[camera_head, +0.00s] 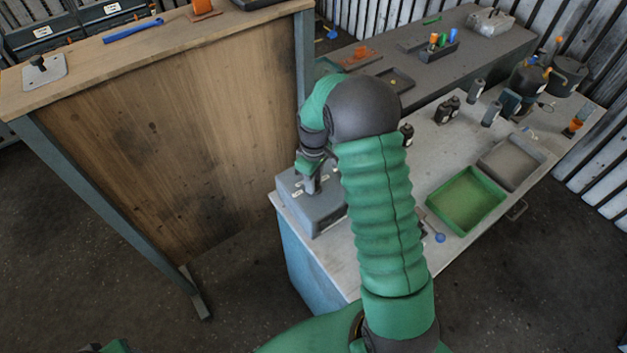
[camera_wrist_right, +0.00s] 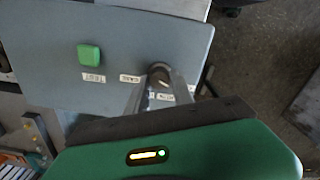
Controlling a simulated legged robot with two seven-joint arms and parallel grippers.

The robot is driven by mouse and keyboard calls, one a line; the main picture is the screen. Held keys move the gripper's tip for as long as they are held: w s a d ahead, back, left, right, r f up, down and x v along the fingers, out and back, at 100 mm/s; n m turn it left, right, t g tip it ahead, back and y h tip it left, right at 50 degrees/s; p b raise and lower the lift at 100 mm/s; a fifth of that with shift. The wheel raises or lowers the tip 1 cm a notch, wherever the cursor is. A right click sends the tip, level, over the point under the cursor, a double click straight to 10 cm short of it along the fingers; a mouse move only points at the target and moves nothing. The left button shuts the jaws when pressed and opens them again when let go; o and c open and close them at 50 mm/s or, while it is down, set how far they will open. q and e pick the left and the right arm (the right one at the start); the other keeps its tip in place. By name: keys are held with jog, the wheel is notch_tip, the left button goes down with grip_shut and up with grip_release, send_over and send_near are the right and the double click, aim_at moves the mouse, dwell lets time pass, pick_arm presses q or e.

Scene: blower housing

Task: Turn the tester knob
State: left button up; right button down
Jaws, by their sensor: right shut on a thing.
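The tester is a grey box (camera_head: 322,215) on the near left corner of the light workbench. Its sloped face (camera_wrist_right: 110,45) fills the upper left of the right wrist view, with a green square button (camera_wrist_right: 89,54) and small white labels. The dark round tester knob (camera_wrist_right: 159,72) is on that face, right of the button. My right gripper (camera_wrist_right: 161,84) is shut on the knob, one finger on each side. In the head view my right gripper (camera_head: 312,181) reaches down onto the tester and hides the knob. My left gripper is not in view.
A green tray (camera_head: 468,200) and a grey tray (camera_head: 511,162) lie on the workbench, with several dark bottles behind. A tall wooden bench (camera_head: 180,130) stands close left of the tester. Floor (camera_head: 500,290) is clear at lower right.

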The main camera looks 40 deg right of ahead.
jog(key=shift+s+d+m, duration=0.1)
jog(key=shift+d+m, duration=0.05)
jog(key=shift+m, duration=0.85)
jog(key=shift+m+p, duration=0.35)
jog(key=shift+m, duration=0.85)
jog(key=shift+m+p, duration=0.3)
jog(key=shift+m, duration=1.9)
jog(key=c, duration=1.1)
grip_release()
